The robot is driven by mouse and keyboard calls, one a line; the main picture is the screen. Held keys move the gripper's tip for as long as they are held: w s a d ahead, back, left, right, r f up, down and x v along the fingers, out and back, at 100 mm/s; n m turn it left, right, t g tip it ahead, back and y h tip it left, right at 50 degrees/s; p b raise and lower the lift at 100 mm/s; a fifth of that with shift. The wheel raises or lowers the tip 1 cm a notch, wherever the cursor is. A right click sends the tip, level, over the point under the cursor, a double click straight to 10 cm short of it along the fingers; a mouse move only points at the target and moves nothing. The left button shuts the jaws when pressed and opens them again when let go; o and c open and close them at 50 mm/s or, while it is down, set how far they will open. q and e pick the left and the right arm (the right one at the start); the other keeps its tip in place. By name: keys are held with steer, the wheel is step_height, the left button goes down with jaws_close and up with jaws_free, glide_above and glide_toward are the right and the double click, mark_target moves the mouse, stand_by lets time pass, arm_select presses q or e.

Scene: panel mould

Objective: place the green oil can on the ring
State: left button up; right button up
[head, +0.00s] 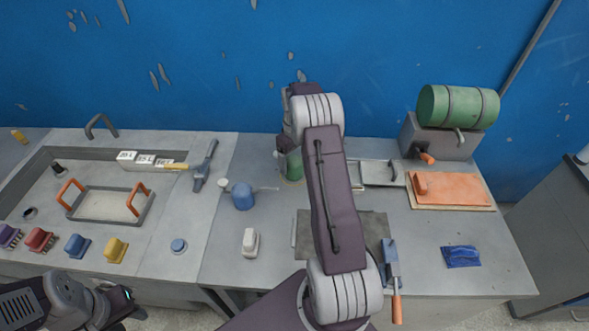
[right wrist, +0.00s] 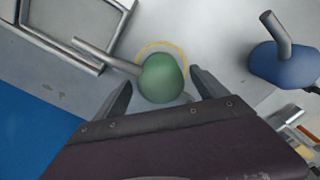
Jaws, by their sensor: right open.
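The green oil can (right wrist: 161,80) stands upright on the bench in the right wrist view, its spout pointing to the upper left. The thin yellow ring (right wrist: 163,42) shows around its base, so the can appears to be standing on the ring. In the head view the can (head: 293,166) is partly hidden behind my right arm. My right gripper (right wrist: 162,79) is open, with one finger on each side of the can; whether either finger touches it I cannot tell. My left gripper (head: 125,298) is low at the left edge of the head view, its fingers unclear.
A blue oil can (head: 243,196) stands left of the green one. A metal frame (head: 380,173) lies to its right. An orange float (head: 450,187) and a green cylinder (head: 458,106) are farther right. Several coloured brushes (head: 76,245) line the left bench front.

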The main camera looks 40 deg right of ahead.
step_height(320, 180, up, 7)
steer(key=shift+r, duration=0.2)
steer(key=s+a, duration=0.3)
steer(key=a, duration=0.7)
steer(key=s+a+f+m+t, duration=0.1)
steer(key=s+a+f, duration=0.1)
steer(key=s+a, duration=1)
steer(key=s, duration=0.4)
steer(key=shift+s+a+f, duration=0.2)
steer(key=shift+s+a, duration=0.1)
steer(key=shift+a, duration=0.05)
steer(key=shift+a, duration=0.1)
